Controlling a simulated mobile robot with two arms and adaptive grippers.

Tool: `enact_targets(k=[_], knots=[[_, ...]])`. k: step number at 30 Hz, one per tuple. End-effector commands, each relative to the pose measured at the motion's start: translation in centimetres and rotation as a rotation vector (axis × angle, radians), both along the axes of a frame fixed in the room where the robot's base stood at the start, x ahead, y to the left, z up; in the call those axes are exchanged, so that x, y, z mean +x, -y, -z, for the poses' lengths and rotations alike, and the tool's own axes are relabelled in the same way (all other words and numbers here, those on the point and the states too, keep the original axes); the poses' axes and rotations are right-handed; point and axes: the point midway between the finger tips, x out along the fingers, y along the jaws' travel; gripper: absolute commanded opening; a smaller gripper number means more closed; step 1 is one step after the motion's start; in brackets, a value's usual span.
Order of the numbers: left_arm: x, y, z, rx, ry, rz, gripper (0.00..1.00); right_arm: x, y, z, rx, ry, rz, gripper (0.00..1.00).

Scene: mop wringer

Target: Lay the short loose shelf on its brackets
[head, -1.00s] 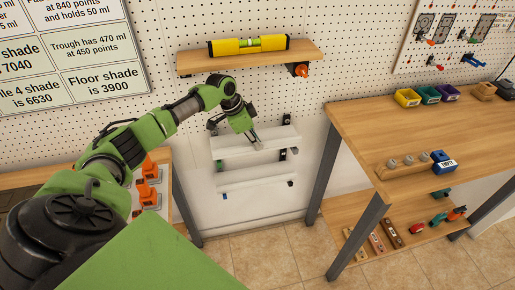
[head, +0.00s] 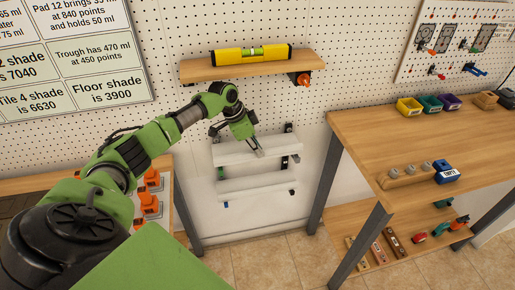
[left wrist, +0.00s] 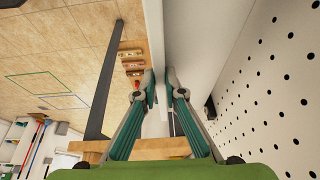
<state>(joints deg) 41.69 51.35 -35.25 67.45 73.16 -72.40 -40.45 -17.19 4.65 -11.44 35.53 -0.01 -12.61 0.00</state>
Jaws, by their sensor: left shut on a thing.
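A short white shelf board (head: 232,152) lies nearly level in front of the white wall panel, below the wooden shelf. My left gripper (head: 259,151) is shut on its front edge near the middle. In the left wrist view the two fingers (left wrist: 161,88) pinch the white board (left wrist: 155,35) between them. Dark bracket parts show above the board's right end (head: 288,128) and below it (head: 285,162). Whether the board touches its brackets is hidden. A second white shelf (head: 255,186) is below. My right gripper is not in view.
A wooden shelf (head: 225,68) with a yellow spirit level (head: 251,53) is above my gripper. A wooden workbench (head: 400,130) with bins and blocks stands on the right, its dark leg (head: 324,185) near the white boards. Orange items (head: 150,192) stand on the left bench.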

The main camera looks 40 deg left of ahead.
Motion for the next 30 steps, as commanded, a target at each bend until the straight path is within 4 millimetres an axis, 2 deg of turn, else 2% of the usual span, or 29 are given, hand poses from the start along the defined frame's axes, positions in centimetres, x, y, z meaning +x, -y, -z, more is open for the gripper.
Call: enact_targets(k=[30], knots=[[0.07,-0.01,-0.07,0.001,0.002,0.000,0.00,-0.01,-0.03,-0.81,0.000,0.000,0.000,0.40]])
